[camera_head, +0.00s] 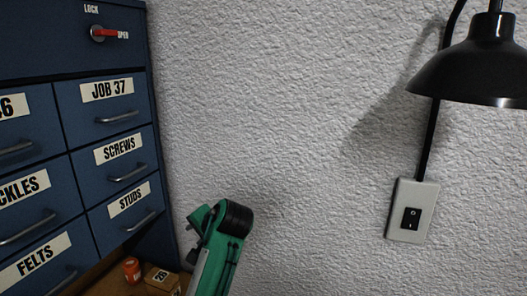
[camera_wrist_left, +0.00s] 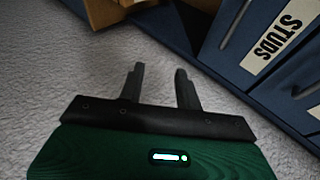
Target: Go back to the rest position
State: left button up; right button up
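My left gripper (camera_wrist_left: 159,74) shows in the left wrist view with its two dark fingers apart and nothing between them. Past the fingertips is textured grey wall, with a wooden piece (camera_wrist_left: 103,12) near the top edge. In the head view a green and black part of my left arm (camera_head: 222,246) rises at the bottom centre, in front of the wall; its fingers cannot be made out there. My right gripper is in neither view.
A blue drawer cabinet (camera_head: 75,63) with labelled drawers stands at the left, its red-handled lock (camera_head: 105,33) above. An orange jar (camera_head: 132,269) and a small box (camera_head: 161,279) sit on a wooden surface below. A black lamp (camera_head: 480,62) and wall switch (camera_head: 411,212) are at the right.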

pick_arm(q)
jog(key=s+a+f+n+g+h, duration=0.1)
jog(key=s+a+f+h, duration=0.1)
jog(key=s+f, duration=0.8)
jog(key=s+a+f+n+g+h, duration=0.1)
jog(key=s+a+f+h, duration=0.15)
jog(key=s+f, duration=0.75)
jog(key=s+a+f+n+g+h, duration=0.1)
jog(key=s+f+h, duration=0.15)
jog(key=s, duration=0.85)
jog(key=s+f+n+h, duration=0.1)
jog(key=s+f, duration=0.3)
jog(key=s, duration=0.7)
notch_tip(320, 180, down, 29)
jog(key=g, duration=0.2)
jog(key=s+a+f, duration=0.1)
jog(key=s+f, duration=0.8)
jog(key=f, duration=0.1)
jog(key=s+a+f+g, duration=0.1)
jog(key=s+a+f, duration=0.1)
jog(key=s+f, duration=0.8)
jog(key=shift+s+a+f+y, duration=0.2)
jog(key=shift+a+f+y, duration=0.1)
jog(key=shift+f, duration=0.25)
